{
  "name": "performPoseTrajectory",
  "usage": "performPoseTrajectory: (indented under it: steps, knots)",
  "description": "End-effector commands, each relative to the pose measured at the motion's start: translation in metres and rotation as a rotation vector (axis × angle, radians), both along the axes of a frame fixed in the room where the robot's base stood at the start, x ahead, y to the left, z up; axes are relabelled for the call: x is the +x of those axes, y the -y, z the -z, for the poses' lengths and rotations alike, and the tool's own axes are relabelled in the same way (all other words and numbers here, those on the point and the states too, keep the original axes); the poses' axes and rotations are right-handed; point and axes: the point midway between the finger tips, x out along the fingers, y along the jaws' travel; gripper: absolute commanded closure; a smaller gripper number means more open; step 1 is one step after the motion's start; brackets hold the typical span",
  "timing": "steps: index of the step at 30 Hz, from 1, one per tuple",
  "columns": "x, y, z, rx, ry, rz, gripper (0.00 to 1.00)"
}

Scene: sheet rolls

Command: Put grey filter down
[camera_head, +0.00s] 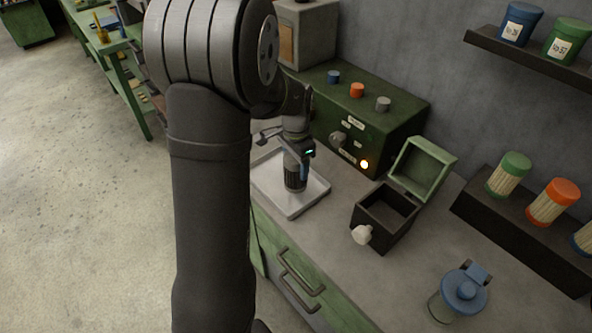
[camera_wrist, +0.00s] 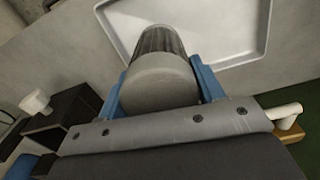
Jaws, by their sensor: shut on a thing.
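My gripper (camera_head: 303,168) is shut on the grey filter (camera_head: 291,180), which stands roughly upright over the pale tray (camera_head: 312,199). In the wrist view, the filter (camera_wrist: 160,82) shows its smooth grey cap toward me and its pleated dark side beyond. The blue fingers of my gripper (camera_wrist: 160,90) press it from both sides. The tray (camera_wrist: 265,20) lies beyond the filter in that view. I cannot tell whether the filter's lower end touches the tray.
A black box (camera_head: 385,216) with an open green lid (camera_head: 422,167) and a white knob stands right of the tray. A green control unit (camera_head: 370,120) with a lit lamp is behind. A blue-lidded jar (camera_head: 463,290) stands in front. A dark rack (camera_head: 520,235) holds other filters at right.

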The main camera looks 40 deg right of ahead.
Motion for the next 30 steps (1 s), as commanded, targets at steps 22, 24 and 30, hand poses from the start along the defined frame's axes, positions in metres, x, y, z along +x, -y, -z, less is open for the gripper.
performPoseTrajectory:
  steps: [22, 24, 30]
  knots:
    - [-0.001, 0.000, 0.033, 0.000, 0.000, 0.000, 0.17]
    - [-0.001, 0.000, 0.033, 0.000, 0.000, 0.000, 0.17]
    - [-0.001, 0.000, 0.030, -0.001, 0.001, -0.001, 0.17]
